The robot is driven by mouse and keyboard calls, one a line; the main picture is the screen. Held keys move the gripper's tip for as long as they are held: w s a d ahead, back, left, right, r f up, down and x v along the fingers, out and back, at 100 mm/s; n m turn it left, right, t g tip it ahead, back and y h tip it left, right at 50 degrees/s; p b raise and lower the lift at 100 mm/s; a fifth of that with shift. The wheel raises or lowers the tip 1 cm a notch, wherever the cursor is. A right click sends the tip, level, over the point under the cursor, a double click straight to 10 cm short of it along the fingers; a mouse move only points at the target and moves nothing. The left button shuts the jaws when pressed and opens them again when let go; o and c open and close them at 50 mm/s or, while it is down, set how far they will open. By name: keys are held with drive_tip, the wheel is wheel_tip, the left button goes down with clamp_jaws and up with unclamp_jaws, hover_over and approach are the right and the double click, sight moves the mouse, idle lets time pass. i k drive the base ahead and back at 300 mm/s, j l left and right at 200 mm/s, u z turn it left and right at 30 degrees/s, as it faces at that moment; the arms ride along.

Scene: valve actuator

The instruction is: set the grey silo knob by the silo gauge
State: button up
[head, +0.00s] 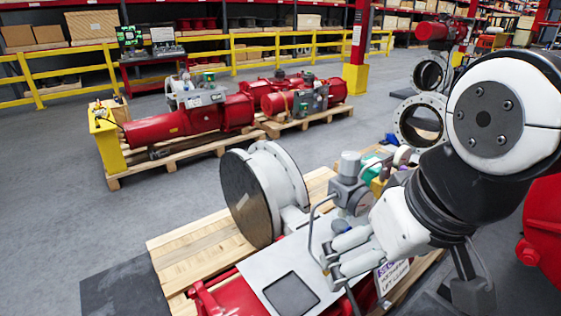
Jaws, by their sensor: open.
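My gripper (330,258) is low at centre right in the head view, over the near end of the red actuator's light grey plate (262,268). Its pale fingers point left and look apart, with nothing seen between them. A grey box with a short grey cylinder (350,163) on top stands just beyond it. I cannot tell whether this cylinder is the grey silo knob. I cannot make out the silo gauge; my arm hides part of the fittings on the right.
A large round flange (262,190) stands on the near wooden pallet (190,250). Red actuators (190,122) lie on pallets behind. A yellow railing (270,50) and shelves close off the back. Grey floor (60,210) is clear at left.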

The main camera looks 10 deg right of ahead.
sight(349, 162)
drive_tip(key=l+u, duration=0.15)
drive_tip(key=l, duration=0.6)
drive_tip(key=k+l+u, duration=0.1)
drive_tip(key=l, duration=0.65)
drive_tip(key=i+j+z, duration=0.45)
drive_tip(key=j+z, duration=0.15)
